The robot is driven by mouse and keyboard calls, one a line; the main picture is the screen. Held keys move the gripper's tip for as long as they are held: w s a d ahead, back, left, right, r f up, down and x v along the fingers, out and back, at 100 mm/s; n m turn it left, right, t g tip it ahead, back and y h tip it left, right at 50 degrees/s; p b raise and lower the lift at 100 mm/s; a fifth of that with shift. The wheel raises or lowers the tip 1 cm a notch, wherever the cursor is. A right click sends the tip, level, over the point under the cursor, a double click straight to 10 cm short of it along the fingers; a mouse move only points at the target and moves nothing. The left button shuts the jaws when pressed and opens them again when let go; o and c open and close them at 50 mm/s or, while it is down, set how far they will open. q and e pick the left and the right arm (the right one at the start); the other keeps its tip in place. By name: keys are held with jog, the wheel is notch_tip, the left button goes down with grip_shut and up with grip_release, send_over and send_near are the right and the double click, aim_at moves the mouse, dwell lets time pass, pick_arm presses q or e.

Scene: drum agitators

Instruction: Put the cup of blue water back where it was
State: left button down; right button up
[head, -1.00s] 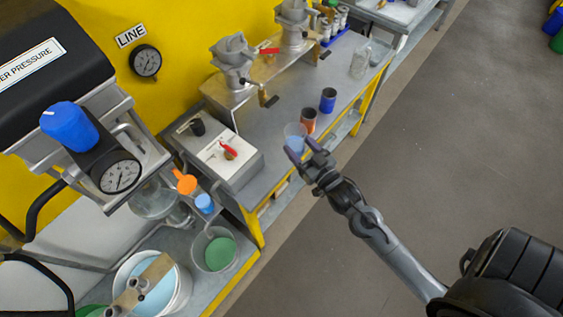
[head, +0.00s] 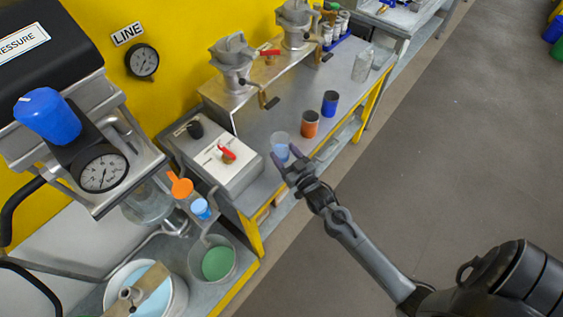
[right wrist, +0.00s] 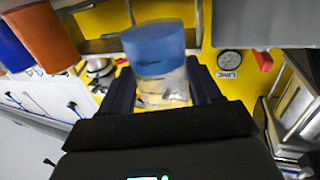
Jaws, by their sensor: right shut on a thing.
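The clear cup of blue water (head: 281,146) is at the front edge of the grey bench in the head view. My right gripper (head: 285,155) is shut on it, with a finger on each side. In the right wrist view the cup (right wrist: 160,60) sits between the two dark fingers, its blue water at the top of that upside-down picture and clear wall below. I cannot tell whether the cup's base touches the bench. My left gripper is not in view.
A white-topped box (head: 225,162) with a red lever lies left of the cup.

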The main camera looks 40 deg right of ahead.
jog(key=shift+w+a+f, duration=0.25)
jog(key=shift+w+f, duration=0.15)
jog(key=shift+w, duration=0.1)
jog(key=shift+f+b, duration=0.55)
jog(key=shift+f, duration=1.35)
jog(key=shift+f, duration=0.1)
jog(key=o, duration=0.9)
